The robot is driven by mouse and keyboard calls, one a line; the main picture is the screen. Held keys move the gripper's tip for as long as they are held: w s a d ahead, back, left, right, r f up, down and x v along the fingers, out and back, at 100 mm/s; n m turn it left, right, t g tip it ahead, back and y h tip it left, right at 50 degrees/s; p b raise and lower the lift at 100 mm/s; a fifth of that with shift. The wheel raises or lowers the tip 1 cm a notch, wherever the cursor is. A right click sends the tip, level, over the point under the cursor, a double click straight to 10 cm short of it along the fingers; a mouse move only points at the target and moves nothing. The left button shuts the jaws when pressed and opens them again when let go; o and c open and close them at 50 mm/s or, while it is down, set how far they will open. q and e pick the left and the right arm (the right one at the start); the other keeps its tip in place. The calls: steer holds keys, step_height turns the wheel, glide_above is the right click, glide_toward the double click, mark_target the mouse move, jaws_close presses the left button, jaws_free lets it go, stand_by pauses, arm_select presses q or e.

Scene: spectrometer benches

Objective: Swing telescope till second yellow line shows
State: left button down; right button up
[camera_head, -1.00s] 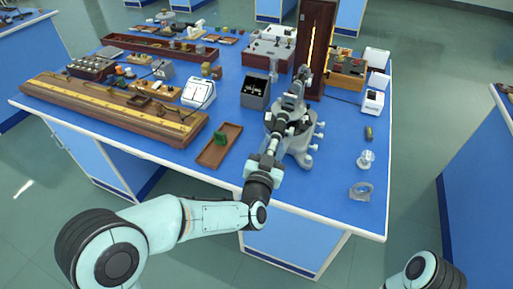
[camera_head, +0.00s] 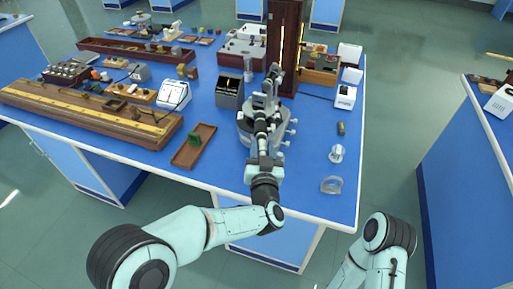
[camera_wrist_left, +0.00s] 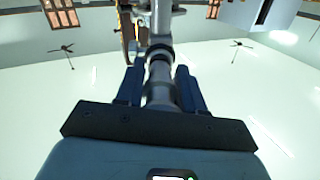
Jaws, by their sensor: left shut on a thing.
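The spectrometer (camera_head: 246,125) stands on the blue bench with its telescope (camera_head: 261,123) pointing toward me. My left gripper (camera_head: 264,160) is shut on the telescope's near end. In the left wrist view the telescope tube (camera_wrist_left: 160,75) lies between the two dark fingers of the left gripper (camera_wrist_left: 161,88). A small dark display box (camera_head: 229,93) left of the spectrometer shows one upright yellow line; its finer marks are too small to read. A tall brown lamp housing (camera_head: 292,60) with a glowing yellow slit stands behind. My right arm shows at lower right; its gripper is out of view.
A brown tray (camera_head: 185,158) with a green piece lies left of the spectrometer. A long wooden rail (camera_head: 85,112) fills the left side. A glass piece (camera_head: 337,154) and a clear ring (camera_head: 331,185) stand near the right edge. Bare bench lies between them and the spectrometer.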

arm_select(q)
steer(key=shift+r, duration=0.15)
steer(key=c, duration=0.9)
jaws_free()
steer(key=s, duration=1.3)
steer(key=shift+s+a+b, duration=0.2)
steer(key=shift+a+b, duration=0.15)
steer(key=shift+b, duration=0.05)
